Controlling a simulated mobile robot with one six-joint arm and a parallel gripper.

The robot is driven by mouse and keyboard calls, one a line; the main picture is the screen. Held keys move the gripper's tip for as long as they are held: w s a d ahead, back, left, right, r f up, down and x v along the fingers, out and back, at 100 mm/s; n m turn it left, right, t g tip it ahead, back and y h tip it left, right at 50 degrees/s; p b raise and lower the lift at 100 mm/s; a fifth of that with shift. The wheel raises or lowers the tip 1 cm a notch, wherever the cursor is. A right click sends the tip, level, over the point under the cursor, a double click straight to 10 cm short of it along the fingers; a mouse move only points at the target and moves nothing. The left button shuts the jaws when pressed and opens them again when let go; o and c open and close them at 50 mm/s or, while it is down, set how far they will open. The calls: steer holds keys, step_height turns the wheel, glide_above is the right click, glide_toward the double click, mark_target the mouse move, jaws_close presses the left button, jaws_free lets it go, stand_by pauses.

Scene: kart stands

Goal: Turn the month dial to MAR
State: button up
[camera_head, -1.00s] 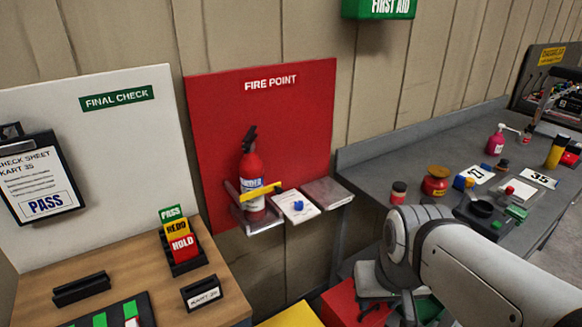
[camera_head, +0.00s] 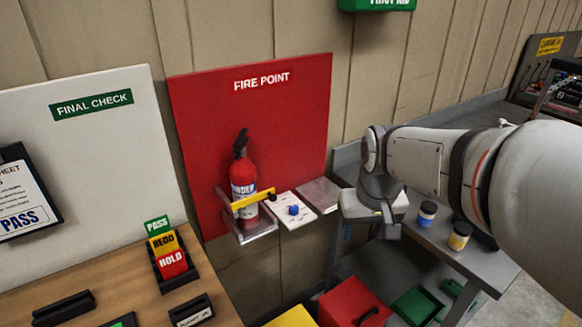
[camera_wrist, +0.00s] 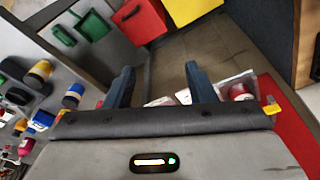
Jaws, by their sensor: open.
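A white plate (camera_head: 300,220) with a small blue knob (camera_head: 294,210) lies on a shelf at the foot of the red fire point board; I take the knob for the month dial. Its lettering is too small to read. My gripper (camera_head: 388,212) is to the right of the plate, apart from it, beyond the grey shelf piece. In the wrist view my gripper (camera_wrist: 160,72) is open, its two dark fingers apart with only floor between the tips. The white plate edges show low behind the fingers, and the knob is hidden there.
A red fire extinguisher (camera_head: 244,178) with a yellow bar (camera_head: 252,199) stands in a bracket left of the plate. A grey shelf piece (camera_head: 320,193) is on its right. A workbench with jars (camera_head: 427,213) is at right. A red box (camera_head: 355,302) stands below.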

steer(key=w+a+n+p, duration=0.1)
steer(key=w+a, duration=0.3)
steer(key=w, duration=0.9)
steer(key=n+g+p, duration=0.2)
steer(key=n+p, duration=0.1)
glide_above(294, 208)
step_height(294, 208, down, 12)
steer(key=shift+s+r, duration=0.1)
steer(key=shift+r, duration=0.15)
steer(key=shift+a+f, duration=0.15)
steer(key=shift+f, duration=0.55)
steer(key=f+p, duration=0.1)
steer(key=f, duration=0.6)
steer(key=shift+w+p, duration=0.2)
steer(key=shift+p, duration=0.15)
